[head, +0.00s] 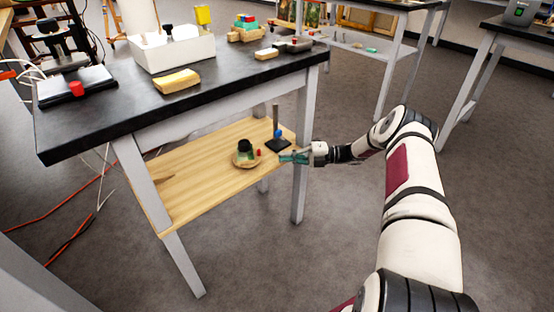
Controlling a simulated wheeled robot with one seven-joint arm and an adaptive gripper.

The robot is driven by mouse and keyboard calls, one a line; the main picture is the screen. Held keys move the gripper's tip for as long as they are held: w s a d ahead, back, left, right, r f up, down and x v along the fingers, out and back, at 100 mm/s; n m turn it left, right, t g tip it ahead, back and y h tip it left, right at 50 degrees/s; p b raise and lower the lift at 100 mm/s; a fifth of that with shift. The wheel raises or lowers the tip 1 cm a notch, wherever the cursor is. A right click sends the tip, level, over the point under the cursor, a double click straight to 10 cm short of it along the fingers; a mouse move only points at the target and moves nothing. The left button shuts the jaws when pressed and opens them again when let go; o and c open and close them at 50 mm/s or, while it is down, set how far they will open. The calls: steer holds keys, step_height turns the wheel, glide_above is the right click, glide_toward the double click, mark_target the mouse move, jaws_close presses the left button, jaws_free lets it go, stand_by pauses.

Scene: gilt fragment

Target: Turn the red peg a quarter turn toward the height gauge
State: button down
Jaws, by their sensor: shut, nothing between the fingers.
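A small red piece (258,152), which looks like the red peg, shows at the right side of a round wooden base (240,161) with a dark knob on it, on the wooden lower shelf. What looks like the height gauge (276,116), a thin upright post on a black square base with a blue part, stands just behind and to the right of the peg. My gripper (283,157) reaches in from the right at the shelf's right end. Its greenish fingers are shut and empty, to the right of the peg and apart from it. The peg's exact direction is too small to tell.
The black tabletop (120,112) overhangs the shelf (200,182). A grey table leg (299,195) stands close to my gripper. A white box (172,53), a yellow sponge (177,82) and a microscope-like stand are on top. The shelf's front left is mostly clear.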

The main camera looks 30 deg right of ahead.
steer(key=c, duration=2.4)
jaws_free()
steer(key=d, duration=0.3)
steer(key=shift+w+d, duration=0.2)
steer(key=shift+w, duration=0.15)
steer(key=c, duration=1.9)
jaws_free()
steer(key=shift+d, duration=0.15)
steer(key=shift+o, duration=1.3)
steer(key=shift+r+n, duration=0.1)
steer(key=shift+n, duration=0.2)
step_height(320, 180, up, 6)
steer(key=s+d+n+g+h+p, duration=0.15)
steer(key=n+h+p, duration=0.3)
steer(key=n, duration=1.25)
steer(key=x, duration=0.4)
steer(key=b+x, duration=0.1)
steer(key=x, duration=0.4)
steer(key=b+x, duration=0.1)
steer(key=x, duration=0.3)
steer(key=shift+w+d+f, duration=0.1)
steer(key=shift+w+f, duration=0.15)
steer(key=shift+w, duration=0.1)
jaws_close()
